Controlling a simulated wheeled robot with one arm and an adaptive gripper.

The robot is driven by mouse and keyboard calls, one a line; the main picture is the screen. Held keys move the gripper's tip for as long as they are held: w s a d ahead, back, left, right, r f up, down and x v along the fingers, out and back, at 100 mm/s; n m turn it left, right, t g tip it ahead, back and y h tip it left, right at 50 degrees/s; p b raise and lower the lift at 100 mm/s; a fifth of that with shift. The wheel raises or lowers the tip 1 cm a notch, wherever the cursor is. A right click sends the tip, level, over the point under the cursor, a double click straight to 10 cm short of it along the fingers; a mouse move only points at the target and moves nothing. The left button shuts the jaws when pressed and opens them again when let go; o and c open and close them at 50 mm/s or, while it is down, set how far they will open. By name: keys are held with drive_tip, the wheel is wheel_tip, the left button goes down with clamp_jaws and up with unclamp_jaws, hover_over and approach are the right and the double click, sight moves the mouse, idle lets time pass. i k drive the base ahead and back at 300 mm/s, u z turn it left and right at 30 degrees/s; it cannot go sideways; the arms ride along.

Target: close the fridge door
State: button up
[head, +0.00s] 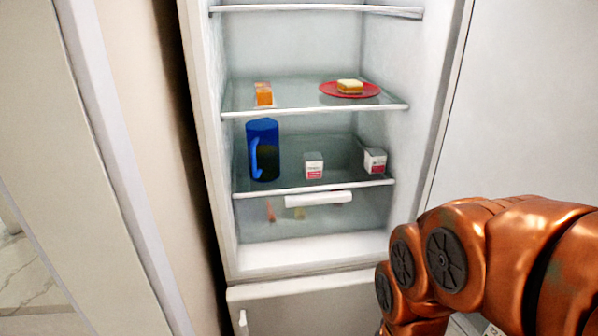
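The fridge (310,262) stands open in the head view, with its lit shelves fully showing. A large plain white panel (525,95) adjoins the fridge's right edge and runs out of the picture. It looks like the fridge door swung wide open, but its free edge and any handle are out of view. My orange arm crosses the lower right, in front of the white panel. My gripper is not in view, so its place relative to the door does not show.
The shelves hold an orange carton (263,95), a sandwich on a red plate (366,91), a blue jug (262,150) and two small white cartons (314,166). A lower compartment door (300,308) is shut. A pale wall or panel (95,170) stands at left.

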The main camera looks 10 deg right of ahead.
sight(520, 117)
drive_tip(key=u, duration=1.1)
drive_tip(key=k, duration=1.15)
drive_tip(key=z, duration=1.05)
